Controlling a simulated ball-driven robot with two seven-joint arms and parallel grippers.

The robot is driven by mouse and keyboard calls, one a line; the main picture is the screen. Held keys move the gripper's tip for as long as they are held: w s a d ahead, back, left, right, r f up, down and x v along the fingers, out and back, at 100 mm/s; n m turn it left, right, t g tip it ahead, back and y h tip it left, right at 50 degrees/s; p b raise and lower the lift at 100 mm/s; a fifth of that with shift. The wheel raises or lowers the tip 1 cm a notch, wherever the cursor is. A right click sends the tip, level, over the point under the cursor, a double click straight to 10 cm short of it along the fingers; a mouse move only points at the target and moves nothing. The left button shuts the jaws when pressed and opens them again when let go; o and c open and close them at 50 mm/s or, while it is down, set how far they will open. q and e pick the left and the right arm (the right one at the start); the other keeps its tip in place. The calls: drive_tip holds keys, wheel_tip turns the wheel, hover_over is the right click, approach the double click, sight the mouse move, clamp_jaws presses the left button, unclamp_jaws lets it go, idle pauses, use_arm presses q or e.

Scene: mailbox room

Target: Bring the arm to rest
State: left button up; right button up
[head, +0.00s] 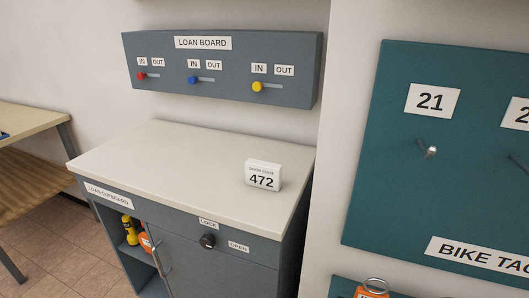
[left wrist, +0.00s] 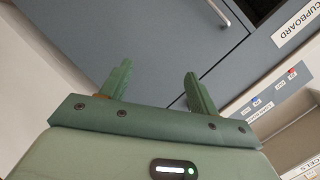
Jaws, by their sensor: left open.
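My left gripper (left wrist: 155,80) shows in the left wrist view. Its two green fingers stand apart with nothing between them. Grey cupboard fronts (left wrist: 130,30) lie beyond the fingertips; I cannot tell how far away they are. No arm or gripper shows in the head view, and my right gripper is in neither view.
In the head view, the grey loan cupboard (head: 225,262) has a partly open front and a pale top bearing a "472" code block (head: 263,175). The loan board (head: 220,68) hangs above. A teal bike tag board (head: 440,165) is right. A wooden table (head: 25,125) stands left.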

use_arm(q)
drive_tip(key=s+a+f+n+g+y, duration=0.2)
drive_tip(key=s+f+n+g, duration=0.25)
drive_tip(key=s+f, duration=0.7)
drive_tip(key=s+d+f+n+g+p, duration=0.1)
drive_tip(key=s+f+n+g, duration=0.1)
drive_tip(key=s, duration=0.9)
drive_tip(key=s+d+f+n+g+p, duration=0.2)
drive_tip(key=s+f+g, duration=0.2)
drive_tip(key=s, duration=0.6)
drive_tip(key=s+d+f+n+g+p, duration=0.1)
drive_tip(key=s+f, duration=0.4)
drive_tip(key=s, duration=0.6)
drive_tip(key=shift+s+d+n+g, duration=0.3)
drive_tip(key=shift+n+g, duration=0.15)
drive_tip(key=shift+g, duration=0.7)
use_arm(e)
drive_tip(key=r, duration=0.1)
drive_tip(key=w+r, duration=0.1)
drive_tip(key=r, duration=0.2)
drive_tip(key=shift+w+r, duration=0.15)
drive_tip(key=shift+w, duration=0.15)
